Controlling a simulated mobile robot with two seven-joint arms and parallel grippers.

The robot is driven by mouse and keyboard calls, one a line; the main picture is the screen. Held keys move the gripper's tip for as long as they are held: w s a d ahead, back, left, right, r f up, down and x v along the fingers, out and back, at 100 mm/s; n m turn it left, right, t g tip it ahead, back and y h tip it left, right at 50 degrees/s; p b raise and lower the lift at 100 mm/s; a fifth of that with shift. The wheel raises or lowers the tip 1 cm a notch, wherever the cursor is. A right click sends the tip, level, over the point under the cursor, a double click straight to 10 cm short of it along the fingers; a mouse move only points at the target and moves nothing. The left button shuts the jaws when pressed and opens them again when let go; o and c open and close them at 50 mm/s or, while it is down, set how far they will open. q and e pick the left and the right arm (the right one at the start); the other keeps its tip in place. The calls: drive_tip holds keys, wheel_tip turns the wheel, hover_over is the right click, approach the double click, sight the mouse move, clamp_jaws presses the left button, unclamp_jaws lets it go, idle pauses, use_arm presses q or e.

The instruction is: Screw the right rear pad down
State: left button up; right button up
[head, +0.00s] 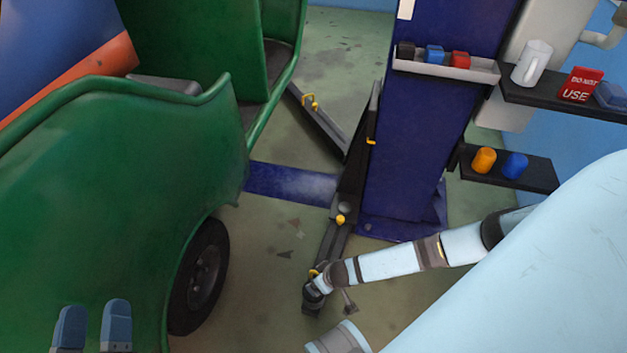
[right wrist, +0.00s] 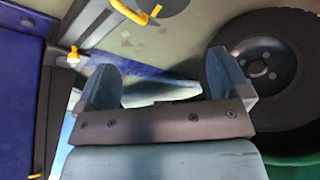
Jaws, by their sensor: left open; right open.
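The dark lift arm (head: 337,232) reaches along the floor from the blue column, with a yellow knob midway and a yellow handle at its near end. A dark round pad (head: 312,300) sits at that end, partly hidden by my right arm. In the right wrist view, a round dark pad (right wrist: 168,6) is cut off by the top edge, next to a yellow handle (right wrist: 133,11). My right gripper (right wrist: 164,62) is open and empty, apart from that pad; its fingers are not clear in the head view. My left gripper (head: 94,325) is open and empty before the green rickshaw.
The green rickshaw (head: 95,190) fills the left; its rear wheel (head: 203,275) stands beside the lift arm. The blue column (head: 420,120) carries a tray of coloured blocks and shelves at right. Another lift arm (head: 320,125) lies farther back. Some floor between wheel and lift arm is clear.

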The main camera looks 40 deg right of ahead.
drive_tip(key=shift+n, duration=0.5)
drive_tip(key=f+b, duration=0.2)
drive_tip(key=f, duration=0.2)
drive_tip(key=w+a+f+b, duration=0.1)
drive_tip(key=f+b, duration=0.1)
drive_tip(key=f, duration=0.2)
drive_tip(key=w+f+b, duration=0.1)
drive_tip(key=f+b, duration=0.2)
drive_tip(key=f, duration=0.1)
drive_tip(key=shift+w+a+f, duration=0.1)
drive_tip(key=shift+a+f, duration=0.15)
drive_tip(key=shift+w+f+b, duration=0.25)
drive_tip(key=shift+f+b, duration=0.1)
drive_tip(key=shift+f, duration=0.15)
use_arm(q)
wheel_tip(320, 180, down, 10)
drive_tip(key=m+g, duration=0.1)
drive_tip(key=g, duration=0.2)
drive_tip(key=shift+w+d+g, duration=0.35)
drive_tip(key=shift+g, duration=0.05)
drive_tip(key=shift+r, duration=0.1)
use_arm(e)
drive_tip(key=shift+c, duration=0.4)
